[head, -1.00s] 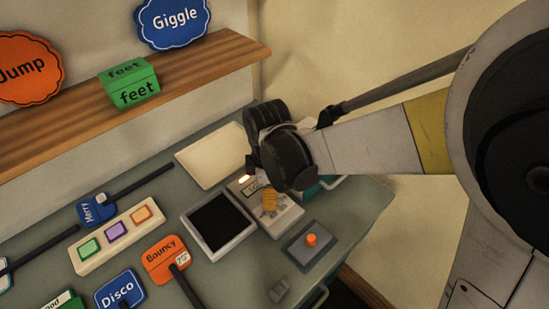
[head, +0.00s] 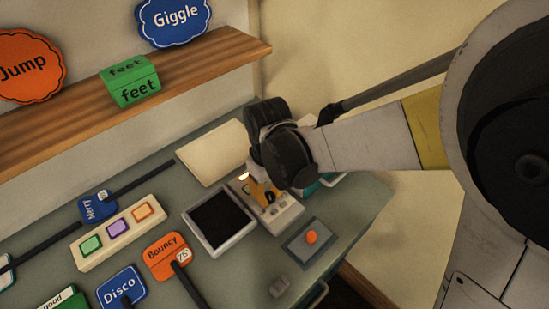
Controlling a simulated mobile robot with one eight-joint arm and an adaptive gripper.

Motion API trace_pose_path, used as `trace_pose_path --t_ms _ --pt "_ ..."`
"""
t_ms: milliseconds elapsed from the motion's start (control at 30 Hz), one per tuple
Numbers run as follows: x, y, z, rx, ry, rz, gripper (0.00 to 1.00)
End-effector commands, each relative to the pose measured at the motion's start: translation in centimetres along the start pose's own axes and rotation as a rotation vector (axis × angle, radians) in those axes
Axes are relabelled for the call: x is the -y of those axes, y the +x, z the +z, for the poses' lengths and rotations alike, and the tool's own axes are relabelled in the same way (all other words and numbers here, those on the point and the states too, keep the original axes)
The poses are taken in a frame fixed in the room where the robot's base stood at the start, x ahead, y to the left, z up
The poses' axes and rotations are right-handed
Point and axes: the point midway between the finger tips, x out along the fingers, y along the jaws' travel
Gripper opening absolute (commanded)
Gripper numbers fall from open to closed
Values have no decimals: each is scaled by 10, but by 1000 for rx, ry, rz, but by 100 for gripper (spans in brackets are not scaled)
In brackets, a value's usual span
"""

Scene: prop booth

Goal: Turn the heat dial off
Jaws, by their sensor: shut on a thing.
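A pale control panel (head: 290,212) with small knobs lies on the green-grey desk at the right. A light glows at its upper left. My gripper (head: 267,196) reaches down over the panel's middle, with orange-yellow and black parts showing below the dark wrist. It is shut on the heat dial, which is mostly hidden by the gripper and wrist. I cannot read the dial's setting.
A black-screened device (head: 219,222) stands just left of the panel, and an orange button on a grey box (head: 311,238) to its lower right. A cream sheet (head: 210,152) lies behind. Paddle signs and a three-button strip (head: 117,228) fill the left. A wooden shelf (head: 190,75) is above.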

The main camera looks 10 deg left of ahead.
Motion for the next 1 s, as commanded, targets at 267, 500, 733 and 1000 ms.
trace_pose_path --t_ms 267,500,733,1000 --pt "0 0 0 0 260 0 0" --pt "0 0 0 0 476 0 0" --pt "0 0 0 0 640 0 0" --pt "0 0 0 0 755 0 0"
